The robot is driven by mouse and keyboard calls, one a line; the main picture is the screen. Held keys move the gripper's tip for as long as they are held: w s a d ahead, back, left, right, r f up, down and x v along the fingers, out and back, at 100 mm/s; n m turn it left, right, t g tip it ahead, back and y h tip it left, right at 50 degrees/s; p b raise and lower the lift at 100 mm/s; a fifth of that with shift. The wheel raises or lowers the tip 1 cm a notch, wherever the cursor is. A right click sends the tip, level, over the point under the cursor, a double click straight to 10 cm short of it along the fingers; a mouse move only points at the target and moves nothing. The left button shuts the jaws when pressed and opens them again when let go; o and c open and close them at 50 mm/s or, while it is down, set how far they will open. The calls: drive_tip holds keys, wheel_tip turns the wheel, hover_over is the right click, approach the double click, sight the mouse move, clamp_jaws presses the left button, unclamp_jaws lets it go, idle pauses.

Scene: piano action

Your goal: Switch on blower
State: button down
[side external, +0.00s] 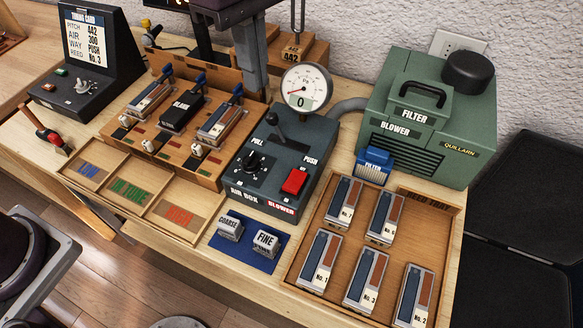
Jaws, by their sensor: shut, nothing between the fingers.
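The dark air box (262,190) stands mid-table. A red switch (294,182) sits on its front right, above a red BLOWER label; I cannot tell its position. A black knob (253,161) and a black lever (273,126) between PULL and PUSH are also on the box. The green filter blower (415,125) is to the right, joined by a grey hose.
A wooden rack (180,110) with several reed holders is left of the air box. A reed tray (397,198) lies front right. COARSE and FINE blocks sit on a blue mat (247,252). A tuning fork (297,20) stands at the back. A job-card console (85,95) is far left.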

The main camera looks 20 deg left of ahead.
sight(291, 187)
drive_tip(key=d+f+n+g, duration=0.1)
drive_tip(key=d+f+n, duration=0.2)
drive_tip(key=d+f, duration=0.2)
drive_tip(key=shift+w+d+y, duration=0.2)
drive_tip(key=shift+d+y, duration=0.1)
drive_tip(key=shift+d, duration=0.15)
drive_tip(key=shift+f, duration=0.1)
drive_tip(key=f, duration=0.4)
drive_tip(key=s+f, duration=0.1)
drive_tip(key=f, duration=0.9)
drive_tip(key=shift+s, duration=0.3)
drive_tip(key=shift+r, duration=0.1)
drive_tip(key=shift+s+f, duration=0.15)
drive_tip(key=shift+f, duration=0.1)
